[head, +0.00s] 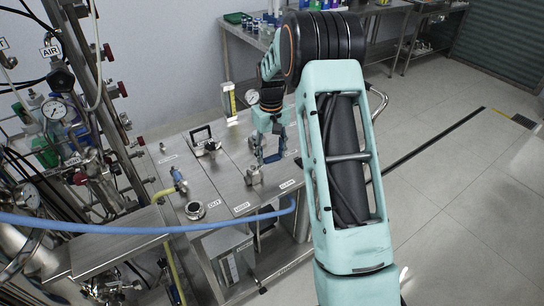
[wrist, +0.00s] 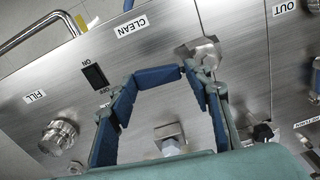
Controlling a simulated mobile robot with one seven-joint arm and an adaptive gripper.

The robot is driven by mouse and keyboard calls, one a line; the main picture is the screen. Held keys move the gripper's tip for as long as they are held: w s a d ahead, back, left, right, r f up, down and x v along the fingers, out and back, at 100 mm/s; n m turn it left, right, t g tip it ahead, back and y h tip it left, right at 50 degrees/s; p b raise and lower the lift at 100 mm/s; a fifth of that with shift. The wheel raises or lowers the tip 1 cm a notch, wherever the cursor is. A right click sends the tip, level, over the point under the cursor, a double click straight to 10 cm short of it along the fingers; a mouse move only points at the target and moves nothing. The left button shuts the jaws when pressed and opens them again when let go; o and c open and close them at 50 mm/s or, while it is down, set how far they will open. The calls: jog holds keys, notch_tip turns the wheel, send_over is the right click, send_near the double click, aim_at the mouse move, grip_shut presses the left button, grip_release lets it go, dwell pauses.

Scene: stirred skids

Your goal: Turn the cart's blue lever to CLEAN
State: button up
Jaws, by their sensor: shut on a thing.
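The cart (head: 180,160) has a flat steel top. The blue lever (head: 273,158) sits by a steel valve block (head: 254,175). In the wrist view the lever (wrist: 158,75) is a short blue bar running across between my fingertips, its right end near a steel valve body (wrist: 203,51). My gripper (head: 272,138) reaches down to it; its blue-padded fingers (wrist: 160,77) are closed on it. The CLEAN label (wrist: 132,27) lies beyond the lever, up and left, apart from it; it also shows in the head view (head: 287,184). The lever's exact pivot is hard to tell.
An OUT label (wrist: 284,8), a FILL label (wrist: 35,97), an ON/OFF switch (wrist: 95,76) and a steel knob (wrist: 58,137) are on the cart top. A blue hose (head: 150,229) crosses in front. Piping with gauges (head: 55,110) stands left. Floor at right is clear.

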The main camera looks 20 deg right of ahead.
jog(key=shift+w+d+f+n, duration=0.1)
jog(key=shift+d+f+n, duration=0.2)
jog(key=shift+n, duration=0.4)
jog(key=o, duration=1.4)
jog(key=shift+w, duration=0.1)
jog(key=shift+o, duration=0.8)
jog(key=shift+w, duration=0.1)
jog(key=shift+a+r, duration=0.1)
jog(key=shift+w+a+r, duration=0.1)
notch_tip(320, 180, up, 12)
